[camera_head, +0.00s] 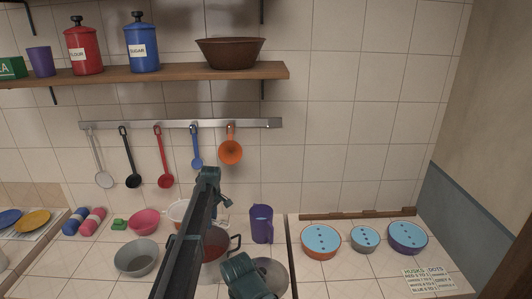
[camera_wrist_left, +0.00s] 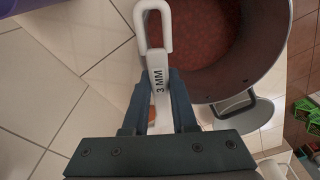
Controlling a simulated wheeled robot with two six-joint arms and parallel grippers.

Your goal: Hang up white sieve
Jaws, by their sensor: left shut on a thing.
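In the left wrist view my left gripper (camera_wrist_left: 160,88) is shut on the white handle (camera_wrist_left: 158,62) of the sieve, marked "3 MM". The handle ends in an open white loop beyond the fingertips. The sieve's bowl is mostly hidden behind the gripper in this view. In the head view a white-rimmed bowl, which looks like the white sieve (camera_head: 178,210), shows partly behind my arm, and my left gripper (camera_head: 224,203) is just right of it. The metal hook rail (camera_head: 255,124) runs along the tiled wall above. My right gripper is not seen.
A pot (camera_head: 213,243) with dark red contents stands beneath my left arm. A purple jug (camera_head: 261,225) stands right of it. Several utensils and an orange strainer (camera_head: 230,152) hang from the rail. A bowl (camera_head: 136,258) is at left, lidded tubs (camera_head: 321,240) at right.

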